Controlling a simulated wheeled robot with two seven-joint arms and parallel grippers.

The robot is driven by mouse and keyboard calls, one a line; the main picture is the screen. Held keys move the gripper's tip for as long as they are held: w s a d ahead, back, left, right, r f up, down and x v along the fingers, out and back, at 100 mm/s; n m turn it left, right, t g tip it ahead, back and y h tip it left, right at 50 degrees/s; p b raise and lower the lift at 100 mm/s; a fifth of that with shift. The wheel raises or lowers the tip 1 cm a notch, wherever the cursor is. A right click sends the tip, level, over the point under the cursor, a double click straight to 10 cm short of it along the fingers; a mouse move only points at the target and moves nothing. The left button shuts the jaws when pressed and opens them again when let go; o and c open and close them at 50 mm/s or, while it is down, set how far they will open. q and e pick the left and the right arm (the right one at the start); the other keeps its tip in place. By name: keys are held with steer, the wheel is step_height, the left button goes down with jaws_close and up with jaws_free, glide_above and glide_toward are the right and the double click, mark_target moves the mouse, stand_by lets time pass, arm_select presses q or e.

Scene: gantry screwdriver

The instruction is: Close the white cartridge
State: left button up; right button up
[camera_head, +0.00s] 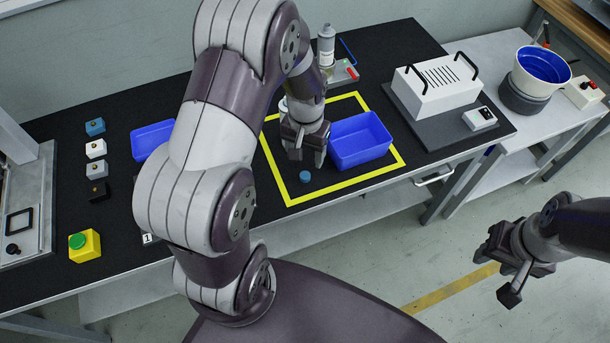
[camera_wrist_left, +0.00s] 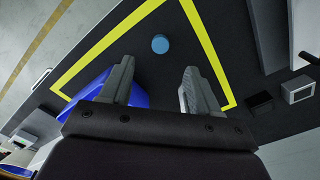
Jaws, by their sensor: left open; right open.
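A small white block (camera_head: 95,149) stands in a column of small blocks at the table's left; I cannot tell whether it is the white cartridge. A small pale thing (camera_head: 283,104) shows partly behind my left gripper. A round blue cap-like piece (camera_head: 305,176) lies inside the yellow outline; it also shows in the left wrist view (camera_wrist_left: 160,44). My left gripper (camera_head: 306,156) is open and empty, pointing down near the blue piece, with its fingers apart in the wrist view (camera_wrist_left: 158,72). My right gripper (camera_head: 500,275) is open and empty, off the table's front.
A blue bin (camera_head: 360,140) stands inside the yellow outline (camera_head: 383,113), just right of my left gripper. Another blue bin (camera_head: 150,140) is partly hidden by my left arm. A white bottle (camera_head: 326,45) stands behind. A white slotted box (camera_head: 437,88) sits further right.

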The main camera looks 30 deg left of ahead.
mark_target(306, 173)
arm_select(q)
steer(key=shift+f, duration=1.2)
step_height(306, 173, down, 5)
steer(key=shift+w+f, duration=0.1)
steer(key=c, duration=1.1)
